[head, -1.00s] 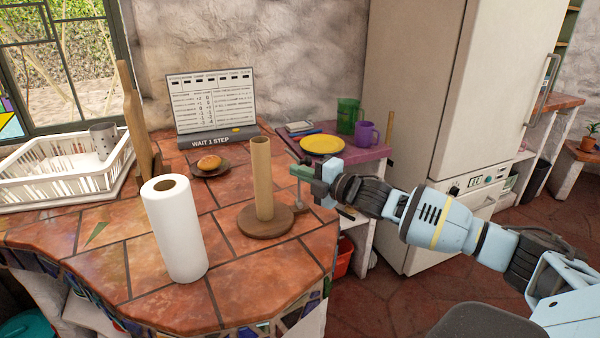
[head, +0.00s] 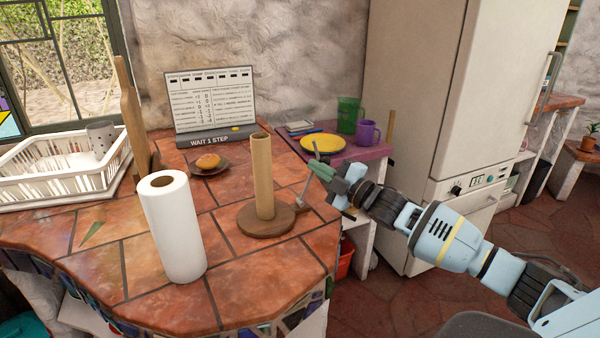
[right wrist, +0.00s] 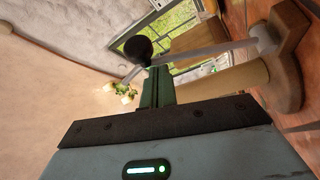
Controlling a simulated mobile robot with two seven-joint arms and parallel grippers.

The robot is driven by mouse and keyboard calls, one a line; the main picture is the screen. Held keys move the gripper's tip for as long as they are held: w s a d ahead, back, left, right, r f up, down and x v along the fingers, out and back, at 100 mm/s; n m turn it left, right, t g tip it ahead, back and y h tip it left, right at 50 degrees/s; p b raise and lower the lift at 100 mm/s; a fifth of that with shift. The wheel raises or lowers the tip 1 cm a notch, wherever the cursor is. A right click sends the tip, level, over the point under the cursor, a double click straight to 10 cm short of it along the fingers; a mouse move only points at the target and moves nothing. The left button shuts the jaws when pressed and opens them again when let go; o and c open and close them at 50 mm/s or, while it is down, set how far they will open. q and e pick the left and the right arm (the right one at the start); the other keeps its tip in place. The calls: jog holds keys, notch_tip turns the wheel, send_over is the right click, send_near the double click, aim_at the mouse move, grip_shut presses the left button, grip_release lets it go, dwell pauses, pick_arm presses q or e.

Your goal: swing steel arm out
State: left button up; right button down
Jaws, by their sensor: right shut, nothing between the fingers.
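The paper towel holder has a round wooden base (head: 265,219) with a bare cardboard tube (head: 262,178) upright on it. Its steel arm (head: 305,188) rises from the base's right edge and leans outward to the right, away from the tube. In the right wrist view the steel arm (right wrist: 205,51) ends in a dark round knob (right wrist: 138,48). My right gripper (head: 317,168) is shut and empty beside the arm's upper part; its green fingertips (right wrist: 157,72) are close to the arm and knob. I cannot tell whether they touch. My left gripper is out of view.
A full paper roll (head: 174,228) stands left of the holder. A bun on a plate (head: 210,165), a sign (head: 210,108) and a white rack (head: 60,170) are behind. A purple side table (head: 368,153) holds a yellow plate and cups. The counter's right edge is near my gripper.

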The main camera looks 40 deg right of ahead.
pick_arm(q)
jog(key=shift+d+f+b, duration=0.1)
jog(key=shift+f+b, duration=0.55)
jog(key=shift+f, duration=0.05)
pick_arm(e)
jog(key=shift+s+d+f+m+t+h, duration=0.15)
jog(key=shift+d+f+m+t+h, duration=0.2)
jog(key=shift+d+m, duration=0.4)
jog(key=shift+s+d+f+m+t+h, duration=0.1)
jog(key=shift+d+f+m+t+h, duration=0.25)
jog(key=shift+m, duration=0.65)
jog(key=shift+s+d+f+m+t+h, duration=0.2)
jog(key=shift+d+f+m+t, duration=0.15)
jog(key=shift+d+m+t, duration=0.4)
jog(key=shift+a+g, duration=0.1)
jog(key=shift+g, duration=0.15)
